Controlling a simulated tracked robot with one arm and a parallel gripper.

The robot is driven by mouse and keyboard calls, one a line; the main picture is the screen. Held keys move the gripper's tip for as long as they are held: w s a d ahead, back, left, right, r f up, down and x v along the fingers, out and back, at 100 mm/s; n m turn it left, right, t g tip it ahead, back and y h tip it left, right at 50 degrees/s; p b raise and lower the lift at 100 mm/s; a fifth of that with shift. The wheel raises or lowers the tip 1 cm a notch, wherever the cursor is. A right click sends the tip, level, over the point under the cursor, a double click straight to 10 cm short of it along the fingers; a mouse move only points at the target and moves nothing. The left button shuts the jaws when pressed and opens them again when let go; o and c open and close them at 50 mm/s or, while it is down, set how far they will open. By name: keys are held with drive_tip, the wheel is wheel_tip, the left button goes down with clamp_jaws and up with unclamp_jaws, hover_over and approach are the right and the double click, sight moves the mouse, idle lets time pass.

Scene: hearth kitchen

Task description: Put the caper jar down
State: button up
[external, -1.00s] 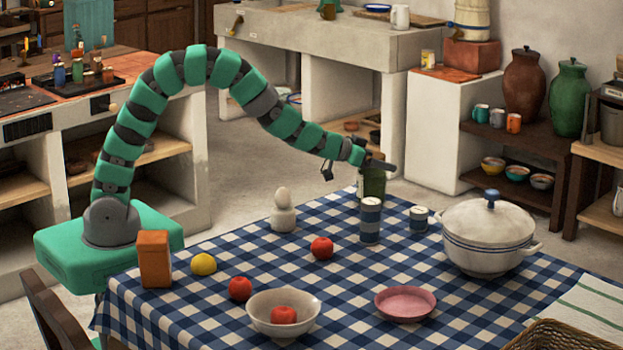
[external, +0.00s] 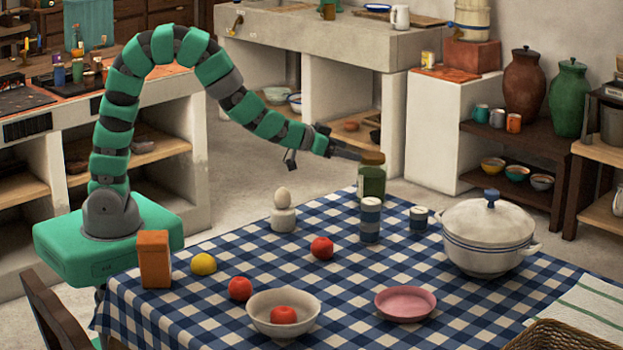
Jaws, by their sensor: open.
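The caper jar (external: 372,181), green glass with a brown lid, stands upright at the far edge of the checked tablecloth (external: 340,290). The lower part of the jar is partly hidden behind a blue and white can. My gripper (external: 325,158) is open and empty, to the left of the jar. One dark finger points toward the jar's upper part and the other hangs lower left. The jar is not between the fingers.
An egg in a white cup (external: 283,212) and a tomato (external: 322,248) are to the left. A white lidded pot (external: 489,235) is at right.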

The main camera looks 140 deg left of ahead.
drive_tip(key=shift+s+d+r, duration=0.2)
drive_tip(key=shift+d, duration=0.25)
drive_tip(key=w+d+r+m+t+h, duration=0.55)
drive_tip(key=w+d+r+t, duration=0.25)
drive_tip(key=w+d+r, duration=1.4)
drive_tip(key=d+r+m+t+h, duration=0.1)
drive_tip(key=d+r+m+h, duration=0.25)
drive_tip(key=d+r, duration=0.65)
drive_tip(key=s+d+r+m+h, duration=0.1)
drive_tip(key=s+d+r, duration=0.2)
drive_tip(key=d, duration=0.3)
drive_tip(key=s+d+r+m+t+h, duration=0.1)
drive_tip(key=s+d+r+m, duration=0.1)
drive_tip(key=s+d+r, duration=0.2)
drive_tip(key=s+d+r+m+h, duration=0.1)
drive_tip(key=s+d+r, duration=0.2)
drive_tip(key=d+r, duration=0.3)
drive_tip(key=d, duration=0.3)
drive_tip(key=shift+s+d+r+m+h, duration=0.25)
drive_tip(key=shift+d+r+m+h, duration=0.05)
drive_tip(key=shift+d+r, duration=0.1)
